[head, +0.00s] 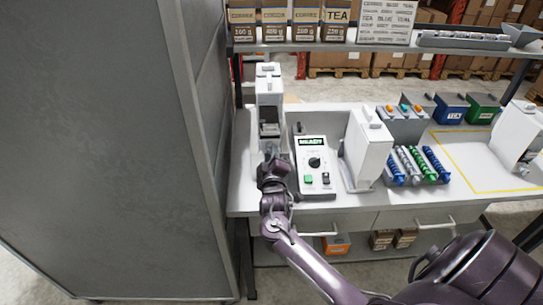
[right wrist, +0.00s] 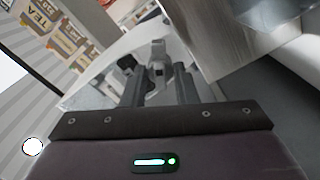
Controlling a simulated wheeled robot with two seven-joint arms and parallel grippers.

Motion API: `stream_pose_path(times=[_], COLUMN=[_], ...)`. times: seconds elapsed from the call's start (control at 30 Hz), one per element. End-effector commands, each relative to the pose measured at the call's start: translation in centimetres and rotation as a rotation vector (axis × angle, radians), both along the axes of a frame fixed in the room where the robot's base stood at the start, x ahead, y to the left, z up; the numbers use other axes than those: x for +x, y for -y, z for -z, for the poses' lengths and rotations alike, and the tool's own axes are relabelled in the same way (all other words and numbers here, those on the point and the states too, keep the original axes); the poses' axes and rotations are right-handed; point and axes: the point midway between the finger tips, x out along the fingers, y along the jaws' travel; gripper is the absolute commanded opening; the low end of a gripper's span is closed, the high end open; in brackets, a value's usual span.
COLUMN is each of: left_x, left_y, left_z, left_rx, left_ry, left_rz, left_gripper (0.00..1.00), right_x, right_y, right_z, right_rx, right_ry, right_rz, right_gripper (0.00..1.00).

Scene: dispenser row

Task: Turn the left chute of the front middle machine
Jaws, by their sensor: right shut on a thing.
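A tall white machine (head: 268,84) stands at the left end of the table, with a dark opening in its front. My right gripper (head: 272,167) is at the lower front of this machine and covers that part, so a chute there is hidden in the head view. In the right wrist view, the two dark fingers of my right gripper (right wrist: 160,88) are shut on a light grey part (right wrist: 158,66). I cannot tell for sure that this part is the left chute. My left gripper is not in view.
A control box reading READY (head: 315,165) stands just right of the gripper, then a white box-shaped machine (head: 368,148). A grey cabinet wall (head: 110,150) rises close on the left. A shelf (head: 385,46) with packets crosses above. Another white machine (head: 517,133) stands far right.

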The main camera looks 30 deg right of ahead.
Motion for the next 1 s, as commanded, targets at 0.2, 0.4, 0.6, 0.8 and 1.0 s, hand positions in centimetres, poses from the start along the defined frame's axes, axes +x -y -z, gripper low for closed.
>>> stream_pose_path(times=[0.2, 0.4, 0.6, 0.8, 1.0], left_x=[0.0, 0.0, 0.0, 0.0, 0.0], left_y=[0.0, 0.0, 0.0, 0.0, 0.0], left_z=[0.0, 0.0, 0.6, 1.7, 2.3], left_rx=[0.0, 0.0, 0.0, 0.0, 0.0], left_ry=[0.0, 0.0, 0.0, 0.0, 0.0], left_rz=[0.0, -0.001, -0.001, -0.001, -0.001], left_gripper=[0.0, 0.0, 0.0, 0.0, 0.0], right_x=[0.0, 0.0, -1.2, -4.1, -6.2], right_y=[0.0, 0.0, -0.8, -2.5, -3.8], right_z=[0.1, 0.1, 0.4, 0.5, 0.4], right_rx=[0.0, -0.001, 0.0, 0.0, 0.001], right_ry=[-0.004, -0.003, -0.002, -0.004, -0.004], right_rz=[-0.001, -0.001, -0.002, -0.002, -0.001], right_gripper=[0.33, 0.33, 0.33, 0.33, 0.33])
